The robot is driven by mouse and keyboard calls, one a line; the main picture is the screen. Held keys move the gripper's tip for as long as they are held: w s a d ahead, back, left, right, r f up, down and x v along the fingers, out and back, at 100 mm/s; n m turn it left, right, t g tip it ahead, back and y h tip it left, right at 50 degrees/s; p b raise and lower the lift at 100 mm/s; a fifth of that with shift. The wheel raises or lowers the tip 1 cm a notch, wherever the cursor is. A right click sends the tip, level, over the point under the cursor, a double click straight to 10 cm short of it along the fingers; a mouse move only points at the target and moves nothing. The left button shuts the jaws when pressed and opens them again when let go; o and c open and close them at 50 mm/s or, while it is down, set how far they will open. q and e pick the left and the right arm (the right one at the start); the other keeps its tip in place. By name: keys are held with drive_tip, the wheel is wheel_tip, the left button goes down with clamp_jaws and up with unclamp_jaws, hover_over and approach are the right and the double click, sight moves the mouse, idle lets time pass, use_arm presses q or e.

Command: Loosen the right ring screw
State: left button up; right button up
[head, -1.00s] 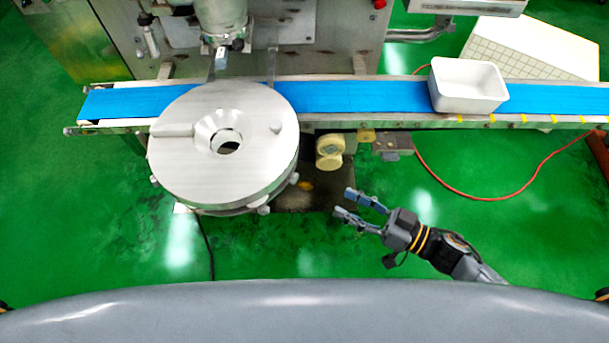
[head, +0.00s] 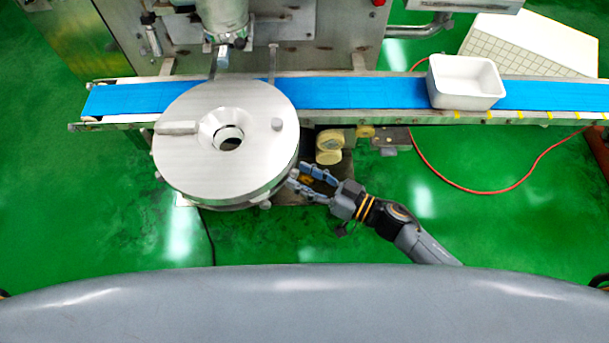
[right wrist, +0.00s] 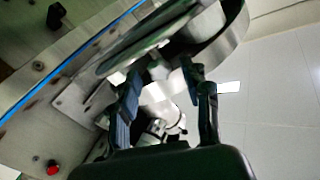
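The round metal drum (head: 180,160) with a ring around its rim stands in front of the conveyor in the head view. Small screw knobs stick out from the rim; one (head: 265,204) shows at the front. My right gripper (head: 297,174) is at the drum's right edge, its fingers pointing left at the rim. In the right wrist view a light, star-shaped ring screw (right wrist: 158,71) shows between the tips of the two spread fingers (right wrist: 160,80). I cannot tell whether either finger touches it. In the head view this screw is hidden or too small to make out. My left gripper is not in view.
The blue conveyor belt (head: 350,95) runs behind the drum, with a white tub (head: 465,83) on it at the right. A cream-coloured motor (head: 329,148) sits just behind my right fingers. The green floor in front is clear except for a dark cable (head: 208,235).

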clamp_jaws()
